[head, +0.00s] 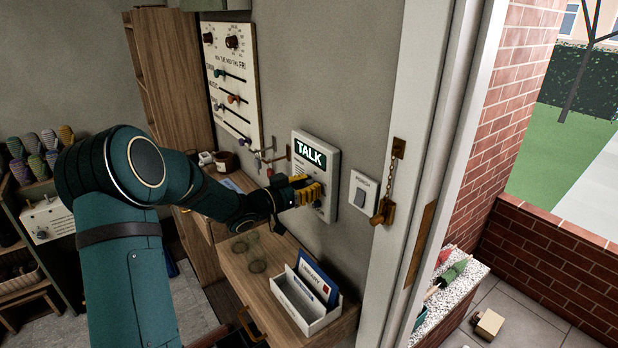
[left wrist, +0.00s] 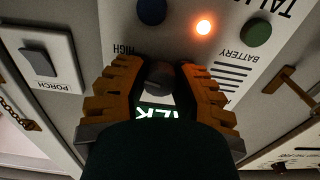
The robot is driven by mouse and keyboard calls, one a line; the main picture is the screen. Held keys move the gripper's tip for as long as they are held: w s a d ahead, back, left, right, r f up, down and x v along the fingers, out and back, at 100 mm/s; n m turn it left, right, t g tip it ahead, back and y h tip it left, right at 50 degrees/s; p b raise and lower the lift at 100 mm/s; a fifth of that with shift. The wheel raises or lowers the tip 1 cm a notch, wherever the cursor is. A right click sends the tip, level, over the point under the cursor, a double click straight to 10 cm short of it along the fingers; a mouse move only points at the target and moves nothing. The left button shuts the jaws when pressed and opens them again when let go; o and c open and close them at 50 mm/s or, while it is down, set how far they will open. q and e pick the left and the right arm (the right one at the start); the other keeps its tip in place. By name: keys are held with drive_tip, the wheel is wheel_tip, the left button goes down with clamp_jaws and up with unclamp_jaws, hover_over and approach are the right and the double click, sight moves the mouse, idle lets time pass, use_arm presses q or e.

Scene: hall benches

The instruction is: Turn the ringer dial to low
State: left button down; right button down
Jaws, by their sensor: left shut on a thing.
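The white intercom panel (head: 301,143) hangs on the wall with a lit green TALK display (head: 310,153). My left gripper (head: 318,193) is at its lower part and hides much of it. In the left wrist view, which sees the panel upside down, my left gripper (left wrist: 160,75) is shut on a dark grey dial (left wrist: 158,74), with a finger on each side. The word HIGH (left wrist: 124,49) is printed beside the dial. The dial's pointer and any LOW mark cannot be made out. My right gripper is not in view.
Near the dial are a blue knob (left wrist: 152,11), a glowing orange light (left wrist: 203,27) and a green knob (left wrist: 257,33). A PORCH switch (head: 361,192) is right of the panel, then a door chain (head: 397,165). Hooks (head: 275,157) project at left. A wooden cabinet (head: 250,287) stands below.

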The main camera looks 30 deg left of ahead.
use_arm(q)
drive_tip(key=n+p, duration=0.5)
drive_tip(key=shift+r, duration=0.3)
drive_tip(key=shift+n+p, duration=1.3)
drive_tip(key=shift+n, duration=0.5)
drive_tip(key=shift+w+f, duration=0.1)
drive_tip(key=shift+a, duration=0.1)
drive_tip(key=c, duration=0.7)
unclamp_jaws()
drive_tip(key=shift+f, duration=0.1)
drive_tip(key=v, duration=1.2)
